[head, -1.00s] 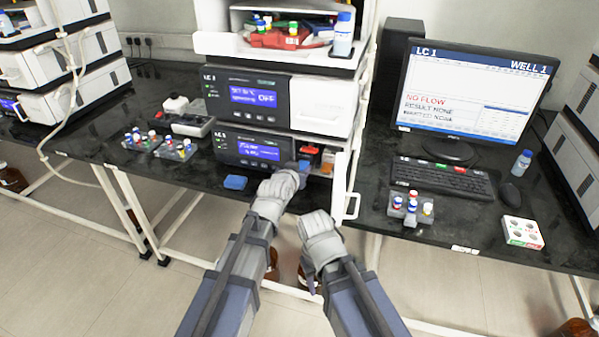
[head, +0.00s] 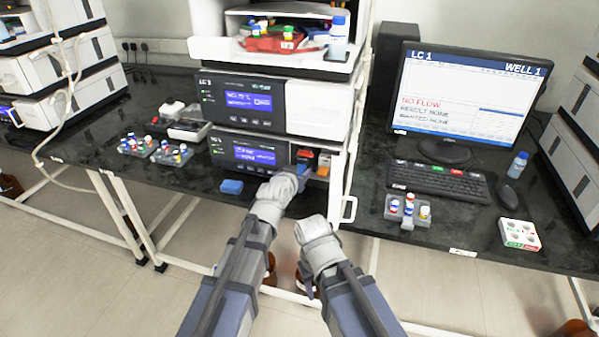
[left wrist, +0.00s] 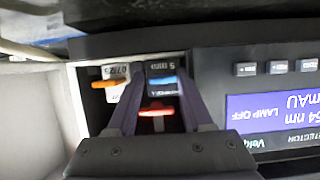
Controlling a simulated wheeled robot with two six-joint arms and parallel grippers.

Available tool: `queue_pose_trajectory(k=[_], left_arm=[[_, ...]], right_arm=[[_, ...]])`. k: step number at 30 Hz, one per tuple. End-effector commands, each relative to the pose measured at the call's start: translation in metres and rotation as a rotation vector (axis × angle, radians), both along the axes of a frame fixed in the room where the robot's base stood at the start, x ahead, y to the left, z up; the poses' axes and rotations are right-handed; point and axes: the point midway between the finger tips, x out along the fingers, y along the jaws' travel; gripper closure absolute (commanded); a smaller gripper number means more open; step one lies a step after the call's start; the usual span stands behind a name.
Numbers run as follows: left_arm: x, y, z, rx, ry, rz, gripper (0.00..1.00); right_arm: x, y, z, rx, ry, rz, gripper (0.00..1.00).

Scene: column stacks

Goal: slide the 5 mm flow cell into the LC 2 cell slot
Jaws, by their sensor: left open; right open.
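The detector (head: 222,150) has an open bay at its right end, holding a dark block (left wrist: 161,67) marked with a 5 and a blue strip. I take it for the 5 mm flow cell. My left gripper (left wrist: 160,80) is open, its fingers on either side of this block; contact cannot be told. In the head view my left gripper (head: 301,180) covers the bay's lower part. A red-handled piece (left wrist: 155,111) and a white tagged piece with an orange handle (left wrist: 112,84) are close by. My right gripper (head: 308,281) is open, low before the bench, mostly hidden. I cannot identify the LC 2 slot.
A monitor (head: 465,90) reads LC 1 and NO FLOW. The bay's white door (head: 338,192) stands open on the right. Vial racks (head: 172,153) stand farther left, another vial rack (head: 407,209) right. Another instrument stack (head: 75,75) is far left.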

Motion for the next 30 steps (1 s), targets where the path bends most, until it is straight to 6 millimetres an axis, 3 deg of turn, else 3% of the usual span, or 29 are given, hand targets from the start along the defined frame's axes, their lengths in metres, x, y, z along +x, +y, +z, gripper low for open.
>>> queue_pose_trajectory(k=[14, 30], left_arm=[[-0.002, 0.007, 0.002, 0.004, -0.003, 0.009, 0.25], [-0.068, 0.023, 0.031, 0.003, -0.002, 0.004, 0.25]], right_arm=[[0.0, 0.0, 0.002, 0.0, 0.0, 0.0, 0.5], [0.0, 0.0, 0.03, 0.0, 0.0, 0.0, 0.5]])
